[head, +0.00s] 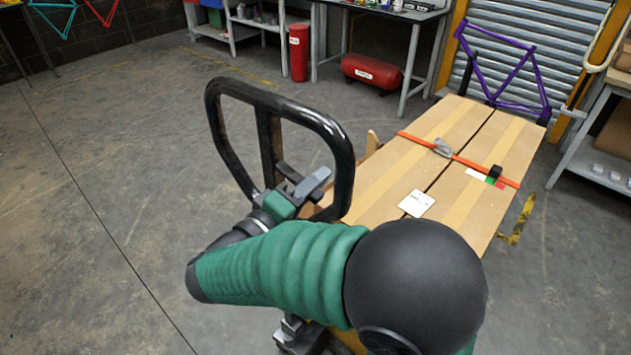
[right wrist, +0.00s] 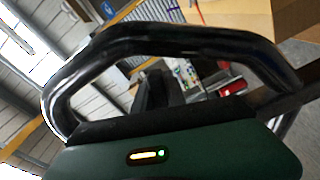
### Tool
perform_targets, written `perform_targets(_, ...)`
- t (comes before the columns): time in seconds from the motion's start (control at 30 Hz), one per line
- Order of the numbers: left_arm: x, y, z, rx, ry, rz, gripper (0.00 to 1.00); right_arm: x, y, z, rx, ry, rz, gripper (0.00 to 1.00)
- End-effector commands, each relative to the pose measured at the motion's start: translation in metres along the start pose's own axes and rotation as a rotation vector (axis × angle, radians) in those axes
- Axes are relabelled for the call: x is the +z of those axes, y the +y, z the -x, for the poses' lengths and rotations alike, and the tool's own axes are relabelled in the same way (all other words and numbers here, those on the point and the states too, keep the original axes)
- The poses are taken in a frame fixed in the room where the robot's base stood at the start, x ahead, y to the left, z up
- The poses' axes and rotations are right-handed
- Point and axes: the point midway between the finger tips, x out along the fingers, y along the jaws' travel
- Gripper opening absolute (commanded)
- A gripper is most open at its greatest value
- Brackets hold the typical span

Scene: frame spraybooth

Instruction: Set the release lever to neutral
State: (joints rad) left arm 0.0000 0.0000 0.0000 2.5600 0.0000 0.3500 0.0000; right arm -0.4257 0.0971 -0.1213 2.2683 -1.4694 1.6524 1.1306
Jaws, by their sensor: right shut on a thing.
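The black loop handle (head: 343,135) of a hand truck stands upright left of centre in the head view. A flat dark bar (head: 268,140) runs down inside the loop. My right gripper (head: 305,185) is at the lower part of the loop, beside the foot of that bar. It is shut on a small part there, apparently the release lever, which the fingers mostly hide. The lever's setting cannot be read. In the right wrist view the handle (right wrist: 190,38) arches across the top, above my green wrist housing. My left gripper is not in view.
Long cardboard boxes (head: 385,195) with an orange strap (head: 475,165) lie just right of the handle. A red tank (head: 372,72), a red cylinder (head: 299,52) and a workbench stand at the back. The floor on the left is clear.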

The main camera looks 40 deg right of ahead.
Motion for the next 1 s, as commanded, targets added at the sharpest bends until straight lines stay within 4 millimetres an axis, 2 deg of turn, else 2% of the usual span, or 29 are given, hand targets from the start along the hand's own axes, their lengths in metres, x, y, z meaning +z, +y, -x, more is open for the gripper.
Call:
perform_targets(0.57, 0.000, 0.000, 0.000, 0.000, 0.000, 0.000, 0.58, 0.004, -0.001, -0.003, 0.001, -0.013, 0.006, 0.00)
perform_targets(0.67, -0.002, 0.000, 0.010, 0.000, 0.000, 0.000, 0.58, 0.002, 0.006, -0.003, 0.001, -0.013, 0.042, 0.00)
perform_targets(0.83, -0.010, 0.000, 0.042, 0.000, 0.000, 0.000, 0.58, -0.001, 0.024, -0.004, 0.000, -0.014, 0.222, 0.00)
perform_targets(1.0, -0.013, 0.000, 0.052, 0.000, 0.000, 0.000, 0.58, -0.001, 0.025, -0.004, 0.000, -0.013, 0.332, 0.00)
